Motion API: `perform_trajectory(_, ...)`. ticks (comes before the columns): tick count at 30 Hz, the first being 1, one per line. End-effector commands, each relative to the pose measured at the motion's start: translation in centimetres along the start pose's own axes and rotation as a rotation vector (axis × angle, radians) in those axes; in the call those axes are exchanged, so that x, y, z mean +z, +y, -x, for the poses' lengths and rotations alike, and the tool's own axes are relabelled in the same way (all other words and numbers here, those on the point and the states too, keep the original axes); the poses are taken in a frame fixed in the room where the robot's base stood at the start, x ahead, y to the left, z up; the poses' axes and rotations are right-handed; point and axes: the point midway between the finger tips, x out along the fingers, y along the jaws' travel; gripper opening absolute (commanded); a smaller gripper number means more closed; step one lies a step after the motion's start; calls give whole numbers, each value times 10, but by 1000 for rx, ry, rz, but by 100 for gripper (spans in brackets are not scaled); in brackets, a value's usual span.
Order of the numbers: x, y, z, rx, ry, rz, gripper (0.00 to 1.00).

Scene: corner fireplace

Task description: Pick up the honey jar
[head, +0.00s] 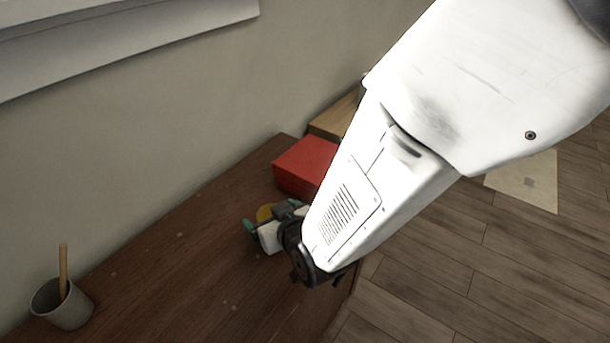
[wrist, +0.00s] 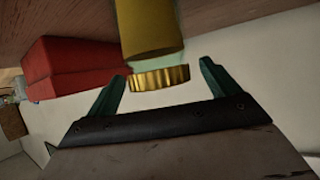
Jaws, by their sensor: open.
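The honey jar (wrist: 150,28) has a yellow body, a pale band below it and a ribbed gold lid (wrist: 160,78) in the wrist view. The lid points toward my gripper (wrist: 160,80). The two teal fingers are open, one on each side of the lid, with visible gaps and no clear contact. My arm and gripper hide the rest.
A red box (head: 305,166) stands close behind my gripper and also shows in the wrist view (wrist: 75,65). A wooden block (head: 334,116) is behind it. A grey cup (head: 62,304) with a wooden stick stands front left. The wooden top (head: 170,260) between is clear.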

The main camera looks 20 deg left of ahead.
Motion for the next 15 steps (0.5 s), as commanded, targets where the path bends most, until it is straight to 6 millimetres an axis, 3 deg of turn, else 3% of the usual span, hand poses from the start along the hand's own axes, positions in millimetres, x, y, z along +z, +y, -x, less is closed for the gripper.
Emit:
perform_trajectory(4,0,0,-18,-1,-1,0,88)
perform_trajectory(12,0,0,-22,-2,-1,0,88)
perform_trajectory(13,0,0,-22,-1,-1,0,85)
perform_trajectory(15,0,0,-22,-1,-1,0,66)
